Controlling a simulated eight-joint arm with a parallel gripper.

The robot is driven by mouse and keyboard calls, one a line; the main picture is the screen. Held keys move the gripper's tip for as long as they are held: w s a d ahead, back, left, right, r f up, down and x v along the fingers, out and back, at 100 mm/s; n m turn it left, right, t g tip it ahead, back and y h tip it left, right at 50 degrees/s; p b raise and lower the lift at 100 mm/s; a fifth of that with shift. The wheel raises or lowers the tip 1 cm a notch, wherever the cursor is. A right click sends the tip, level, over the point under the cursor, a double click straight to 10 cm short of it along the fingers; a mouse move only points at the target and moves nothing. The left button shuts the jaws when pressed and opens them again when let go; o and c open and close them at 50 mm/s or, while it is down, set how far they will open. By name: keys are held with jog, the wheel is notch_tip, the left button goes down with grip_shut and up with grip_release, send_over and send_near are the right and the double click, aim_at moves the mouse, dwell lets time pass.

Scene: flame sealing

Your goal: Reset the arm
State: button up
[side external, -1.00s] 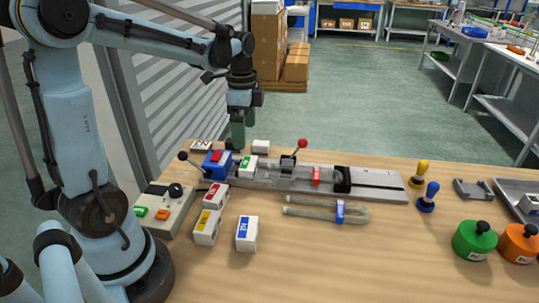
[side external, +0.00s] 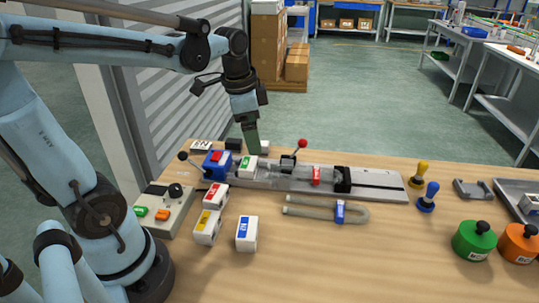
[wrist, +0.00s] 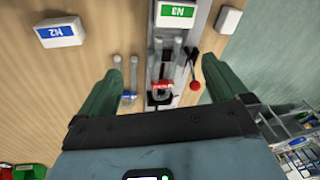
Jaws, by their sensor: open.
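My gripper (side external: 253,150) hangs tilted over the far edge of the bench, behind the sealing fixture (side external: 375,185). In the wrist view my gripper (wrist: 162,65) has its two green fingers spread wide, with nothing held between them. The fixture's rail with a red clamp (wrist: 163,86) shows beyond the fingers. The white block with a green N3 label (wrist: 178,13) sits at the fixture's left part. Whether the fingertips touch anything is hard to tell from the side view.
A red-knobbed lever (side external: 302,144) stands up close to the right of my gripper. A U-shaped tube (side external: 325,210) lies in front. The bench's front middle is clear.

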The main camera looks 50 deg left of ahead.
jog(key=s+d+f+n+t, duration=0.1)
jog(key=s+d+n+t, duration=0.2)
jog(key=d, duration=0.5)
jog(key=shift+s+f+n+t+h, duration=0.35)
jog(key=shift+n+t, duration=0.45)
jog(key=shift+n, duration=0.6)
